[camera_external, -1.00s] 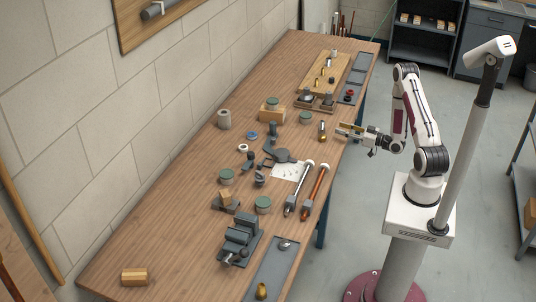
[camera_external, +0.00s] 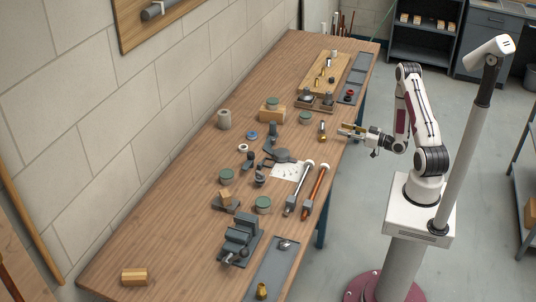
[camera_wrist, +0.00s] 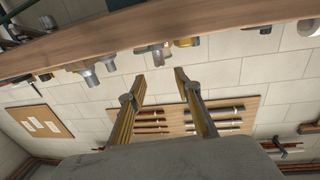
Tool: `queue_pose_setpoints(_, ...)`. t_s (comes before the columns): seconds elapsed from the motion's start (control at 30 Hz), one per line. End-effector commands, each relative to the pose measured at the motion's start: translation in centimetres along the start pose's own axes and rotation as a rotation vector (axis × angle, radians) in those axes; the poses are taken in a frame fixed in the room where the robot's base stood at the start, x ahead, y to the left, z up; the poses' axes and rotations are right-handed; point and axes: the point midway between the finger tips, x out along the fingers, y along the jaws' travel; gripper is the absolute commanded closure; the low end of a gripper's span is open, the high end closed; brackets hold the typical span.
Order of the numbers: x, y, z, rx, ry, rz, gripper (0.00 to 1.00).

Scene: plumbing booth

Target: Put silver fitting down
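My gripper (camera_external: 343,131) hangs level just off the table's right edge, pointing at the table. In the wrist view its two fingers (camera_wrist: 160,76) are spread apart with nothing between them. A small upright fitting (camera_external: 322,131), silvery above and brassy below, stands on the table just left of the fingertips. The wrist view is turned over, with the tabletop above; a silver fitting (camera_wrist: 152,54) lies ahead of the fingers, and another grey, silvery one (camera_wrist: 88,74) is further left. I cannot tell which one is the task's silver fitting.
The workbench (camera_external: 180,225) holds a vise (camera_external: 240,240), two long tools (camera_external: 315,190), several green-topped tins (camera_external: 263,204) and a wooden board (camera_external: 342,72) with fittings. A grey tray (camera_external: 262,275) lies at the near end.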

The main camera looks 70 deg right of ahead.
Motion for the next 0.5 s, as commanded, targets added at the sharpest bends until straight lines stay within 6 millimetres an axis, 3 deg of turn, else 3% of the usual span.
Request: queue_pose_setpoints(0.5, 4.4, -2.2, -1.4, -0.173, -0.23, -0.065, 0.67)
